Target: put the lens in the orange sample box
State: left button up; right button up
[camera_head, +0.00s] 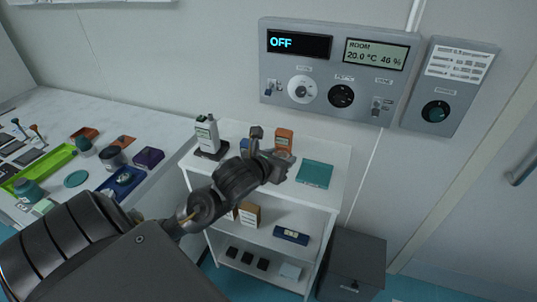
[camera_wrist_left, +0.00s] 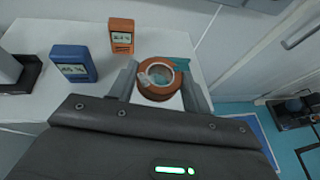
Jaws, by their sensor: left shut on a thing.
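In the left wrist view, my left gripper (camera_wrist_left: 160,88) is shut on a round, copper-brown ring with a clear centre, which looks like the lens (camera_wrist_left: 152,91). It is held above the white shelf unit's top. In the head view, my left gripper (camera_head: 278,165) is over that top, and the lens cannot be made out there. A small orange open box (camera_head: 84,132), possibly the orange sample box, is on the table at the left, far from the gripper. My right gripper is not in view.
An orange device (camera_head: 284,138) and a blue device (camera_wrist_left: 74,64) stand on the shelf top, near a teal flat piece (camera_head: 315,173). The left table (camera_head: 60,110) holds a green tray (camera_head: 40,168), a purple box (camera_head: 148,157) and several small items. A control panel hangs behind.

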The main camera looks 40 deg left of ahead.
aim_at(276, 151)
pick_arm(q)
jog(key=w+a+p, duration=0.1)
jog(key=w+a+f+p, duration=0.1)
jog(key=p, duration=0.1)
jog(key=a+p, duration=0.1)
jog(key=shift+w+a+f+p, duration=0.25)
jog(key=shift+w+p, duration=0.1)
jog(key=shift+w, duration=0.05)
jog(key=w+a+f+p, duration=0.1)
jog(key=w+f, duration=0.1)
jog(key=w+a+f+p, duration=0.1)
jog(key=w+a+f, duration=0.1)
jog(key=w+f, duration=0.1)
jog(key=w+a+f+p, duration=0.1)
jog(key=w+f, duration=0.1)
jog(key=f, duration=0.1)
jog(key=shift+w+a, duration=0.25)
jog(key=shift+w, duration=0.1)
jog(key=shift+w+a+f, duration=0.15)
jog(key=shift+f, duration=0.2)
notch_tip(276, 151, down, 3)
jog(key=shift+w+f+p, duration=0.15)
jog(key=shift+f+p, duration=0.05)
jog(key=shift+p, duration=0.15)
